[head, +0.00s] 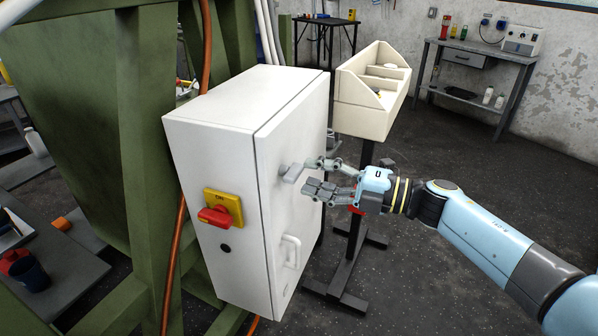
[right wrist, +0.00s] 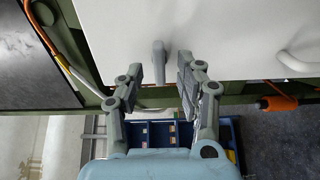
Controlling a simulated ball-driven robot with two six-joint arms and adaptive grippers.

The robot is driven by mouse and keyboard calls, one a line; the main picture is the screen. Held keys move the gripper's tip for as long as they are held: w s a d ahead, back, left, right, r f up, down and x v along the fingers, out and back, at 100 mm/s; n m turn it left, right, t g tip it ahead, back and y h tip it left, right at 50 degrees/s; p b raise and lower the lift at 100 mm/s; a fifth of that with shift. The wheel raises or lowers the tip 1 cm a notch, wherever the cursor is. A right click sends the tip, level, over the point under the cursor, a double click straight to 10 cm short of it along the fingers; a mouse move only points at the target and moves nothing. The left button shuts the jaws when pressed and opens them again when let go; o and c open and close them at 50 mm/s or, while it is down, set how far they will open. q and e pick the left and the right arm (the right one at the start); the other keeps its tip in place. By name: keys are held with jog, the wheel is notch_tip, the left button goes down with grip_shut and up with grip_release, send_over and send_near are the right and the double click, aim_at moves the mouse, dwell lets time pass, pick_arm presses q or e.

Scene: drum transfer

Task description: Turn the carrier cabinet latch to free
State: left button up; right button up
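The white carrier cabinet (head: 225,130) stands on the left, mounted at a green frame. Its small grey latch (head: 292,172) sticks out from the door (head: 300,140). My right gripper (head: 316,176) is open in front of the door, with its fingers pointing at the latch. In the right wrist view, the latch (right wrist: 159,60) shows between the two spread fingertips (right wrist: 160,80), with a gap on each side. It looks lined up with the fingers, upright in that picture. I see no contact. The door looks shut. My left gripper is not in view.
A white pull handle (head: 290,250) sits lower on the door. A red and yellow switch (head: 220,208) is on the cabinet's side. A cream bin (head: 362,118) on a dark stand is close behind my right gripper. Open floor lies to the right.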

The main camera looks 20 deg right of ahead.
jog(key=v, duration=0.7)
jog(key=shift+s+d, duration=0.25)
jog(key=shift+d, duration=0.05)
jog(key=s+d+f+m+h+b, duration=0.1)
jog(key=s+f+m+h+b, duration=0.35)
jog(key=f, duration=0.75)
jog(key=s+d+f+m+h+b, duration=0.1)
jog(key=s+d+f+m+h, duration=0.15)
jog(key=s+f+m, duration=0.7)
jog(key=s+f+m+h+b, duration=0.1)
jog(key=f+m+h+b, duration=0.25)
jog(key=f, duration=1.05)
jog(key=s+f+m+g+h, duration=0.1)
jog(key=s+f+m+g, duration=0.2)
jog(key=s+f, duration=0.3)
jog(key=s+d+f+m+g+h, duration=0.1)
jog(key=s+f+m+g, duration=0.2)
jog(key=s, duration=1.1)
jog(key=s+f+m+g+h+b, duration=0.1)
jog(key=s+f+m+g, duration=0.3)
jog(key=s+f, duration=0.5)
jog(key=shift+s+d+f+g+h, duration=0.25)
jog(key=shift+s+d+g+h, duration=0.25)
jog(key=shift+s, duration=0.55)
jog(key=shift+a, duration=0.15)
